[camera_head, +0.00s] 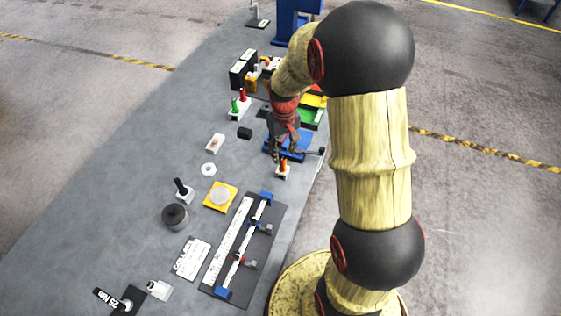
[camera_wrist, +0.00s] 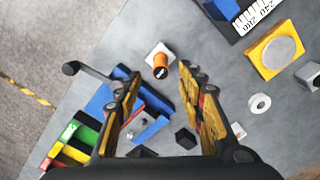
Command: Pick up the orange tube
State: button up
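The orange tube (camera_wrist: 160,63) stands in a small white block (camera_wrist: 158,50) in the wrist view, beyond my fingertips and roughly midway between them. In the head view the orange tube (camera_head: 283,164) rises from its white block at the right edge of the table, just below my gripper (camera_head: 284,150). In the wrist view my gripper (camera_wrist: 167,82) is open, its two fingers wide apart with nothing between them. The tube is apart from both fingers.
A blue fixture (camera_head: 290,145) lies beside the tube, with a lever (camera_wrist: 85,71) at its edge. Green and yellow bins (camera_head: 312,112), a black block (camera_head: 244,133), a white ring (camera_head: 209,170) and a yellow plate (camera_head: 221,195) are nearby. A ruler fixture (camera_head: 250,250) lies in front.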

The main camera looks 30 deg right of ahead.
aim_at(283, 157)
jog(key=shift+w+f, duration=0.15)
jog(key=shift+f, duration=0.75)
notch_tip(283, 157, down, 5)
jog(key=shift+r+b, duration=0.15)
jog(key=shift+b, duration=0.2)
jog(key=shift+c, duration=1)
jog(key=c, duration=0.8)
grip_shut()
